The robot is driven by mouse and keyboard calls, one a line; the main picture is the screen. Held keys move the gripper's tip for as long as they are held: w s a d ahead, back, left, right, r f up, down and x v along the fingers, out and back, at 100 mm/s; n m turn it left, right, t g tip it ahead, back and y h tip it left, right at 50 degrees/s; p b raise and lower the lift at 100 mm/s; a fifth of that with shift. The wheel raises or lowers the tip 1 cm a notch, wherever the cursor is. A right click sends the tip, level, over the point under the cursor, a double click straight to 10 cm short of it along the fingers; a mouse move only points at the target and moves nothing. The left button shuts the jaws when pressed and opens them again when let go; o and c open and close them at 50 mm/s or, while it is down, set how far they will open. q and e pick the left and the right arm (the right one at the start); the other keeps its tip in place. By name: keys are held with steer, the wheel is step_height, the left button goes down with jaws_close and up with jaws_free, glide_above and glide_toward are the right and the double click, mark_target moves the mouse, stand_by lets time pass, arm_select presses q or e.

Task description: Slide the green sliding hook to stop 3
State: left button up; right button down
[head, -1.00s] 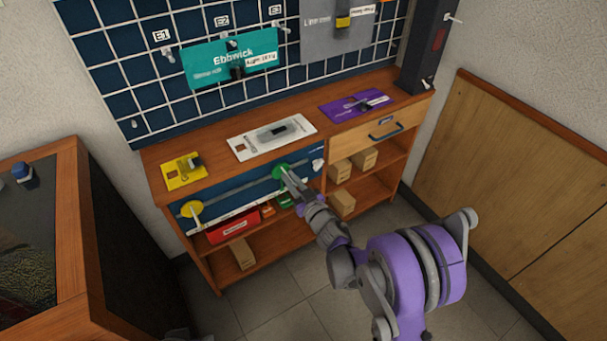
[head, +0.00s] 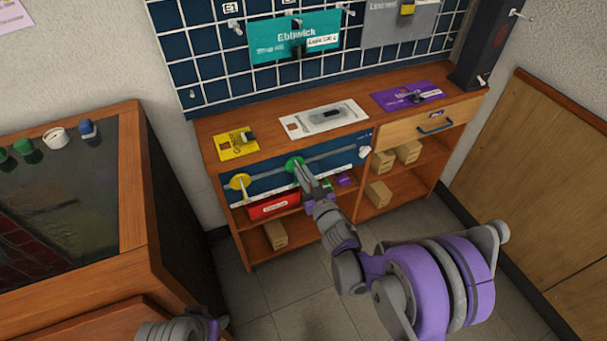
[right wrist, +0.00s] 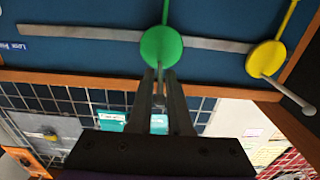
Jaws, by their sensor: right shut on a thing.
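The green sliding hook (head: 294,164) sits on a grey rail (head: 325,155) across the blue front panel of the wooden bench. It has a round green disc, and a peg shows in the right wrist view, where the green disc (right wrist: 161,47) is near the middle. My right gripper (head: 302,174) is shut on the hook's peg, its fingers (right wrist: 160,88) just in front of the disc. A yellow disc hook (head: 240,182) is on the same rail to the left, with a gap between. I cannot read any stop numbers. My left gripper is not visible.
A white knob (head: 365,152) is at the panel's right end. Yellow (head: 228,148), white (head: 310,124) and purple (head: 392,97) cards lie on the bench top (head: 262,133). Below the panel are a red box (head: 272,207) and several cartons. A dark-topped cabinet (head: 150,240) stands at left.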

steer(key=c, duration=0.8)
jaws_free()
steer(key=shift+c, duration=0.2)
steer(key=v, duration=1.1)
